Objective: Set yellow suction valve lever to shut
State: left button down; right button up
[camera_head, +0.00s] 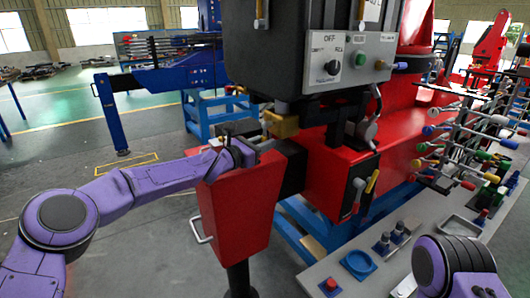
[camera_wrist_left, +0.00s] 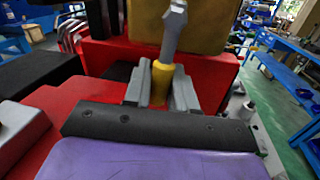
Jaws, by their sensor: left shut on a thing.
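In the head view my left gripper (camera_head: 262,147) reaches in above the red tank, just below a brassy yellow block (camera_head: 283,124) under the black control box. The lever handle is hidden or too small to make out there. My right gripper is out of view; only part of my right arm shows at the bottom right.
A black control box (camera_head: 270,50) hangs close above my left gripper. The red tank (camera_head: 240,215) with a side handle is just below it. A rack of coloured levers (camera_head: 450,150) and a grey bench (camera_head: 345,262) with knobs lie to the right.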

pick_arm(q)
jog(key=shift+w+a+f+m+b, duration=0.15)
jog(key=shift+f+m+b, duration=0.25)
jog(key=shift+b, duration=0.15)
jog(key=shift+w+a+r+m+b, duration=0.1)
jog(key=shift+w+r+m+b, duration=0.05)
jog(key=shift+r+m+b, duration=0.2)
jog(key=shift+r, duration=0.15)
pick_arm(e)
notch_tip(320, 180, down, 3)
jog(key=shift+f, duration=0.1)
pick_arm(q)
jog(key=c, duration=1.1)
grip_release()
jog(key=shift+o, duration=0.2)
